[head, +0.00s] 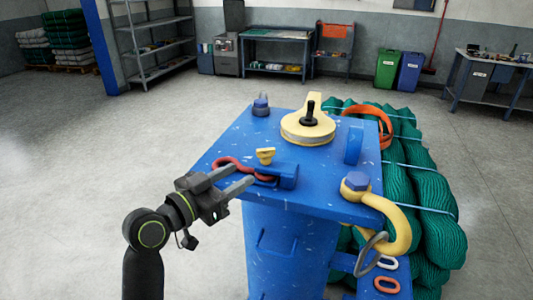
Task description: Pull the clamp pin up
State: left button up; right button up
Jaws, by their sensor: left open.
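A small yellow knob-topped pin (265,155), which looks like the clamp pin, stands on the blue clamp block (288,176) near the front left of the blue post's top plate (225,155). A red chain link (226,161) lies at the block, partly behind my gripper fingers. My left gripper (243,176) is open, its two grey fingers pointing right toward the block. The fingertips are left of and a little below the yellow pin in the picture, apart from it. My right gripper is not in view.
A yellow hook (400,228) hangs at the right corner beside a bolt (357,184). Green nets (433,200) lie right of the post. Floor on the left is clear.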

aim_at(262, 161)
pick_arm(q)
jog(key=p+x, duration=0.2)
jog(key=x, duration=0.8)
jog(key=shift+p, duration=0.35)
